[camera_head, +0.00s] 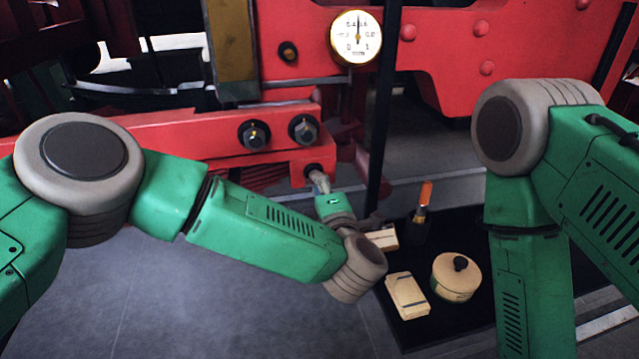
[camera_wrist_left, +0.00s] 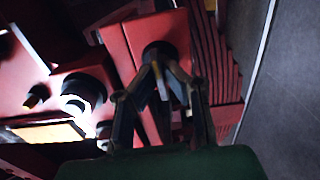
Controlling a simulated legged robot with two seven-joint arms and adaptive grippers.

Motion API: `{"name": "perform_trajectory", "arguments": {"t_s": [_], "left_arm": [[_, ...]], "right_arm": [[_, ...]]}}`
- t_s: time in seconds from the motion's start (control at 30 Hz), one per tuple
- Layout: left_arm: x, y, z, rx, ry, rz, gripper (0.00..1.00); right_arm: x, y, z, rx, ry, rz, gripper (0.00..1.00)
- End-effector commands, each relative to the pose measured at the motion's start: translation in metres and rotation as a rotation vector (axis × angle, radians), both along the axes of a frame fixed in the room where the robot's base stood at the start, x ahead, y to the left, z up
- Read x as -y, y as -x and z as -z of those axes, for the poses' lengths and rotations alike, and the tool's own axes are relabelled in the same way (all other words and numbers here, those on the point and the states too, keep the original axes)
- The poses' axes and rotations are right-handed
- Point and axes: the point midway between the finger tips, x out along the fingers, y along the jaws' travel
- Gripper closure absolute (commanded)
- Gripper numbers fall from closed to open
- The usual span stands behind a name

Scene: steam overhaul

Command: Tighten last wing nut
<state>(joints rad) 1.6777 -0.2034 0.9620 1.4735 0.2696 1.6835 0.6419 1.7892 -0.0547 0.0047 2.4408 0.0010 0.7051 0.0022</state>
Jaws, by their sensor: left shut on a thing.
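My left gripper (camera_head: 319,182) reaches up to the end of the red beam, at a dark round fitting (camera_head: 313,169) on its lower face. In the left wrist view the two fingers (camera_wrist_left: 163,72) close together at the dark round fitting (camera_wrist_left: 157,50), around a small pale piece (camera_wrist_left: 161,83) that looks like the wing nut. The fingers hide most of it, so its shape and how far it is turned cannot be told. My right arm stands at the right; its gripper is out of view.
Two dark bolts (camera_head: 254,135) (camera_head: 303,130) sit on the red beam (camera_head: 200,137) above. A gauge (camera_head: 356,37) is higher up. A black mat (camera_head: 462,318) at right holds a round lidded tin (camera_head: 456,276), a pale box (camera_head: 407,296) and an orange-handled tool (camera_head: 424,196).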

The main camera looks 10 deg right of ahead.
Motion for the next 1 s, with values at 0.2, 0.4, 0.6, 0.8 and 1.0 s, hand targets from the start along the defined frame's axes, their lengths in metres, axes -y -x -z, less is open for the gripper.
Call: {"name": "perform_trajectory", "arguments": {"t_s": [0.2,0.4,0.6,0.8,1.0], "left_arm": [[0.001,0.002,0.005,-0.016,-0.046,0.003,1.0],[0.001,0.002,0.005,-0.016,-0.045,0.003,0.72],[0.001,0.002,0.003,-0.011,-0.043,0.002,0.72],[0.002,0.007,0.002,-0.011,-0.042,0.003,0.72],[0.007,0.041,0.003,-0.013,-0.044,0.006,0.72]], "right_arm": [[0.0,0.0,0.0,0.0,0.0,0.0,0.6],[0.0,0.0,0.0,0.0,0.0,0.0,0.6],[0.0,0.0,0.0,0.0,0.0,0.0,0.6],[0.0,0.003,-0.001,0.002,0.001,0.0,0.6],[0.0,0.003,-0.001,0.003,0.001,0.0,0.6]]}}
